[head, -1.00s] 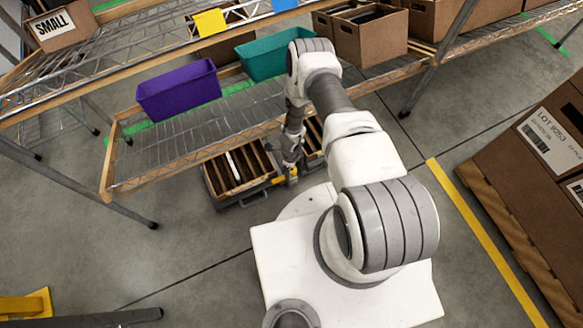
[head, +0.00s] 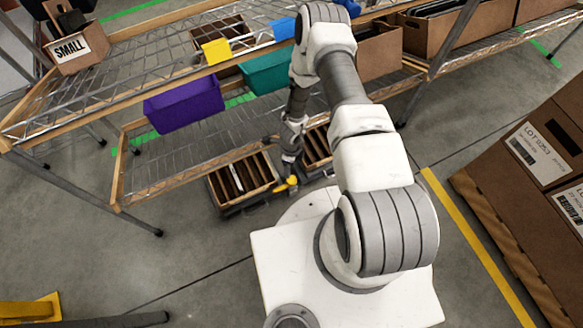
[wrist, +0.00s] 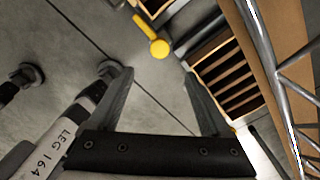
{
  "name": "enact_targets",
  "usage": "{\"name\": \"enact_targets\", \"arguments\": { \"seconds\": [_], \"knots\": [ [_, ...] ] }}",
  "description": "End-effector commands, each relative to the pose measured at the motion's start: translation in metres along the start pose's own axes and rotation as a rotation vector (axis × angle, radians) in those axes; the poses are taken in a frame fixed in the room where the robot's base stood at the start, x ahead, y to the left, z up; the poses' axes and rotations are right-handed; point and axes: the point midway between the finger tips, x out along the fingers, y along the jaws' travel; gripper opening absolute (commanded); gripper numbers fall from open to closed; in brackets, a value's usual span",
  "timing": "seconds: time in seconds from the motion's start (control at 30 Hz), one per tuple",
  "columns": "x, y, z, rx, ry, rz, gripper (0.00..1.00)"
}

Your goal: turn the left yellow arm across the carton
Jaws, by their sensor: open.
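An open carton (head: 214,193) with dark slots stands low by the floor on a dark base, under the shelf's front edge. A yellow arm (head: 292,181) shows at this carton's right side, not across its top. In the wrist view a yellow arm with a round knob (wrist: 160,48) lies beside a slotted carton (wrist: 240,106). My gripper (wrist: 160,75) is open and empty, its fingers apart below the knob in the picture, with no contact visible. In the head view my gripper (head: 290,155) is small and partly hidden near the yellow arm.
A second slotted carton (head: 316,147) stands right of the first, partly behind my arm. The wire shelf (head: 165,163) overhangs close by, with a purple bin (head: 185,105) and a teal bin (head: 268,72). Large cartons (head: 530,190) stand at right.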

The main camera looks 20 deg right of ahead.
Motion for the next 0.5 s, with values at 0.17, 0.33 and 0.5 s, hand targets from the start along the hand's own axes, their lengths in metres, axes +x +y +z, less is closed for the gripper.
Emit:
{"name": "enact_targets", "arguments": {
  "seconds": [0.17, 0.33, 0.5],
  "knots": [
    [-0.028, 0.000, 0.000, 0.001, 0.000, 0.000, 0.82],
    [-0.036, 0.000, 0.000, 0.001, 0.000, 0.000, 0.82],
    [-0.036, 0.000, 0.000, 0.001, 0.000, 0.001, 0.82]
  ]
}}
